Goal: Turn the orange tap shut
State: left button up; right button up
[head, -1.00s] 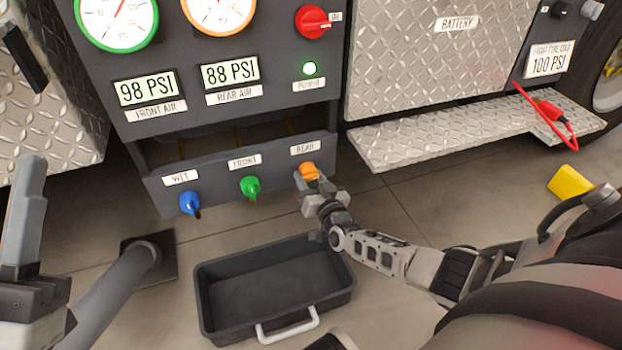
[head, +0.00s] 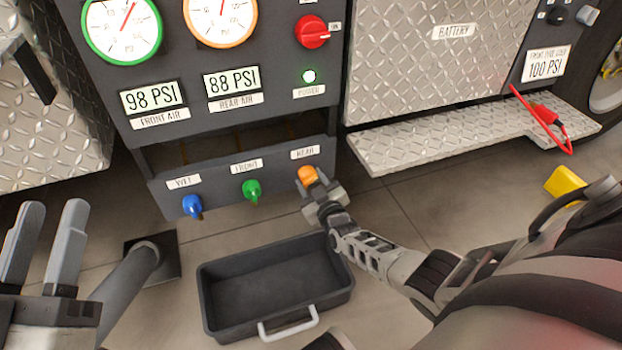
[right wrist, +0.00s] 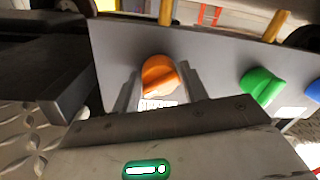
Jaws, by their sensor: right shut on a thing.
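The orange tap (head: 307,175) sits under the REAR label on the lower dark panel, right of the green tap (head: 252,190) and the blue tap (head: 192,206). My right gripper (head: 312,184) is at the orange tap, its fingers shut on it. In the right wrist view the orange tap (right wrist: 159,74) shows between the two fingers, its lower part partly hidden. My left gripper (head: 44,245) is open and empty at the lower left, well away from the panel.
A dark tray (head: 275,285) with a white handle lies on the floor below the taps. A diamond-plate step (head: 450,138) with a red clamp (head: 545,114) juts out at right. A yellow block (head: 564,181) lies on the floor. A grey post (head: 128,280) stands near my left gripper.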

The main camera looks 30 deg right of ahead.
jog(key=n, duration=0.3)
jog(key=n+p, duration=0.1)
jog(key=shift+s+d+r+h, duration=0.1)
jog(key=shift+d+h, duration=0.2)
jog(key=n, duration=0.2)
jog(key=shift+n+g, duration=0.3)
jog(key=shift+n, duration=0.1)
jog(key=shift+r+n, duration=0.1)
jog(key=shift+n, duration=0.6)
pick_arm(q)
jog(key=shift+s+d+f+n+g+y, duration=0.1)
jog(key=shift+f+n+g+y, duration=0.3)
jog(key=shift+f+n, duration=0.3)
jog(key=shift+s+d+f+n+g+y, duration=0.1)
jog(key=shift+f+n+g+y, duration=0.1)
jog(key=shift+f+n+g, duration=0.45)
pick_arm(e)
jog(key=shift+n+h, duration=0.3)
jog(key=shift+n, duration=0.6)
pick_arm(q)
jog(key=shift+f+t, duration=0.15)
jog(key=shift+t, duration=0.1)
pick_arm(e)
jog(key=shift+d+r, duration=0.1)
jog(key=o, duration=0.9)
